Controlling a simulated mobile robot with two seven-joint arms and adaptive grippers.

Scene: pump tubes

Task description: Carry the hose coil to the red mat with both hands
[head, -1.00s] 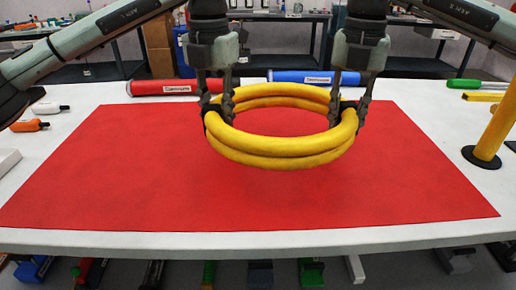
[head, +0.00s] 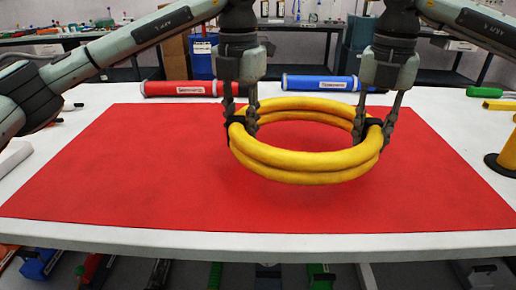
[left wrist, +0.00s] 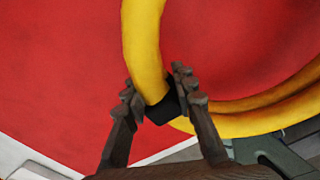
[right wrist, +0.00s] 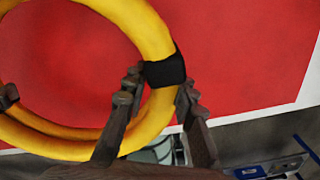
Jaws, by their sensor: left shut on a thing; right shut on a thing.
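The yellow hose coil (head: 305,160) is a ring of stacked loops with black straps on its left and right sides. It is level over the red mat (head: 120,180) and looks to be held a little above it. My left gripper (head: 242,118) is shut on the coil at its left strap; the left wrist view shows the fingers (left wrist: 155,100) on either side of the hose (left wrist: 145,45). My right gripper (head: 374,120) is shut on the coil at its right strap (right wrist: 165,70); the right wrist view shows its fingers (right wrist: 158,95) astride the hose.
A red tube (head: 185,89) and a blue tube (head: 320,82) lie on the white table (head: 260,240) behind the mat. A yellow post on a dark base (head: 503,162) stands at the right. A green-handled tool (head: 484,92) lies at the back right.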

